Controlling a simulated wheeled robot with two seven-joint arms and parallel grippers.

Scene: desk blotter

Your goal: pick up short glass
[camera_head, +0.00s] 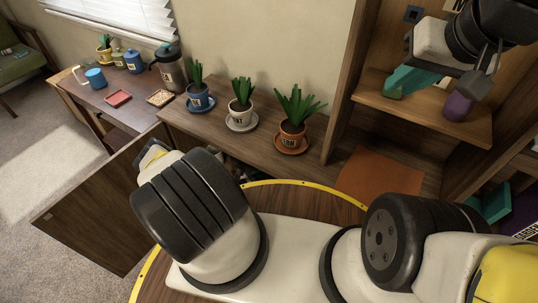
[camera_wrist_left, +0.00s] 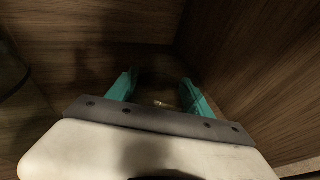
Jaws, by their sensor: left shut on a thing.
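In the left wrist view my left gripper (camera_wrist_left: 158,84) has its teal fingers a little apart, closed on a faint see-through thing, which looks like the short glass (camera_wrist_left: 160,100). The glass is dark and hard to make out. Wooden panels of a cabinet interior surround it. In the head view the left arm comes down by the open cabinet door (camera_head: 95,215), and its gripper and the glass are hidden. My right gripper (camera_head: 408,80) is at the upper right, in front of a wooden shelf; its finger gap is unclear.
Potted plants on saucers stand on the cabinet top: a blue pot (camera_head: 199,102), a white pot (camera_head: 240,114) and a terracotta pot (camera_head: 292,138). A purple cup (camera_head: 458,106) is on the shelf (camera_head: 470,128) near the right gripper. A side desk (camera_head: 125,115) holds several items.

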